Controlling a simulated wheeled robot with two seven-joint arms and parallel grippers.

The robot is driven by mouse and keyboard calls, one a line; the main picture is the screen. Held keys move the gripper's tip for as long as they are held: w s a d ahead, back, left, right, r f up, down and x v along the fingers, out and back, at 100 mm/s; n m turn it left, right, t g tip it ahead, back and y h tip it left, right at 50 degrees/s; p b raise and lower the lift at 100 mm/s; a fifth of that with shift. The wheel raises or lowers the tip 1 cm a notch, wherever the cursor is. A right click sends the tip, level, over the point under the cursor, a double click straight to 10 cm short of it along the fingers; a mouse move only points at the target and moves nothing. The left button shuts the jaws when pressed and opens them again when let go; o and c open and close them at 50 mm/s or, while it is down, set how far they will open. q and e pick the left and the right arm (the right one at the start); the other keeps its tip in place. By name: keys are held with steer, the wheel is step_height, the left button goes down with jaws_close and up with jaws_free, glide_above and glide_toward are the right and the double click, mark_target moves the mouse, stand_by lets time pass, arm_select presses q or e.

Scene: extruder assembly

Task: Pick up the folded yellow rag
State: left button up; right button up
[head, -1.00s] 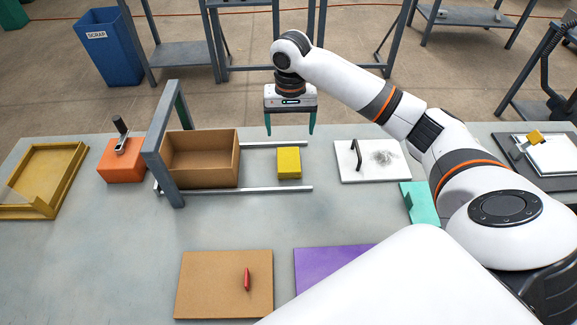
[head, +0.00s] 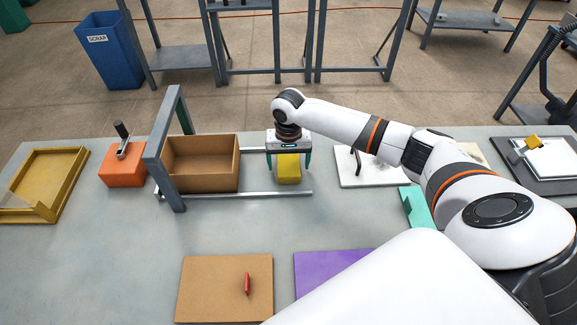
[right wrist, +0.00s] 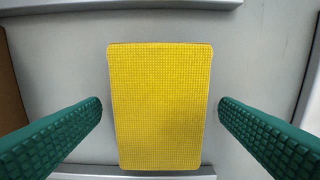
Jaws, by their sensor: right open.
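The folded yellow rag (head: 289,169) lies on the grey table between two metal rails, right of the cardboard box. In the right wrist view the rag (right wrist: 160,105) is a flat yellow block with a woven texture. My right gripper (head: 289,165) is open, with its green fingers around the rag's left and right sides. In the right wrist view a gap shows between the rag and each finger of the gripper (right wrist: 160,108). The gripper body hides the rag's far part in the head view. My left gripper is not in view.
The open cardboard box (head: 200,185) stands just left of the rag under a grey frame (head: 164,160). The near rail (head: 250,194) runs in front of the rag. A white board (head: 365,180) with a black handle lies to the right.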

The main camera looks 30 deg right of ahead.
mark_target(289, 164)
steer(key=c, duration=1.1)
steer(key=shift+r, duration=0.15)
step_height(289, 164, up, 10)
steer(key=shift+f, duration=0.1)
